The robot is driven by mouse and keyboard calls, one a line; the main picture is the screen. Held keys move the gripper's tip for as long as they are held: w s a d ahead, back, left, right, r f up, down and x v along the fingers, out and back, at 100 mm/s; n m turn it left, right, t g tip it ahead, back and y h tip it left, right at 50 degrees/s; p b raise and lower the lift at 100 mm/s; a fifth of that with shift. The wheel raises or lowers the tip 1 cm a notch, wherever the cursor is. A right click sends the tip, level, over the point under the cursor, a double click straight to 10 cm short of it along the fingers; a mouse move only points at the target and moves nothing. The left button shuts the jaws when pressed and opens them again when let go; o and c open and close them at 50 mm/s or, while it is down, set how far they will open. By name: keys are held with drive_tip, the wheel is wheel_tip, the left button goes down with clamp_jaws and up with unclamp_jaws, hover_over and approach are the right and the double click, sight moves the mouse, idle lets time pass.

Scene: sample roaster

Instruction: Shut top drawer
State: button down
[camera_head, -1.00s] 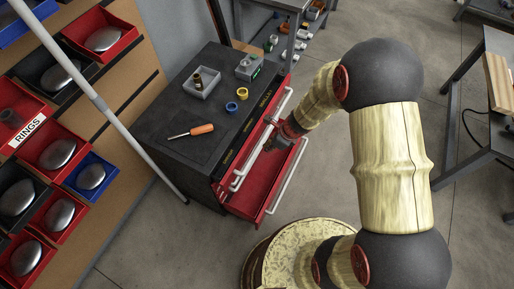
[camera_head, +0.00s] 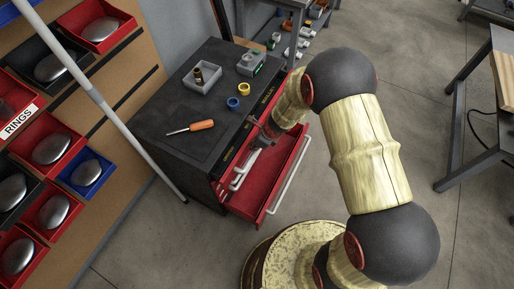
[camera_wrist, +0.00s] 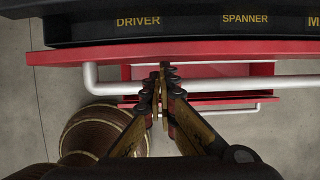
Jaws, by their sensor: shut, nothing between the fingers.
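The black cabinet (camera_head: 165,118) has red drawers in its front. The top drawer (camera_wrist: 52,62) shows as a red front edge just below the labelled black rim, with a pale bar handle (camera_wrist: 225,84). It is in or nearly in; I cannot tell whether a small gap is left. A lower drawer (camera_head: 246,205) sticks out well beyond it, with its own pale handle (camera_head: 288,177). My gripper (camera_head: 263,140) is shut and empty at the top drawer's front. In the wrist view, my gripper's fingertips (camera_wrist: 162,72) overlap the handle bar; contact is unclear.
On the cabinet top are an orange-handled screwdriver (camera_head: 192,128), a grey tray (camera_head: 203,80), a blue ring (camera_head: 233,103) and a yellow ring (camera_head: 244,89). A bin rack (camera_head: 60,150) is at left. A bench (camera_head: 480,110) stands at right, with open floor between.

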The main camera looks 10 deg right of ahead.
sight(246, 145)
drive_tip(key=shift+w+a+r+p, duration=0.15)
drive_tip(key=shift+w+a+p, duration=0.5)
drive_tip(key=shift+a, duration=0.35)
drive_tip(key=shift+w+a, duration=0.35)
drive_tip(key=shift+a, duration=0.1)
drive_tip(key=shift+d, duration=0.15)
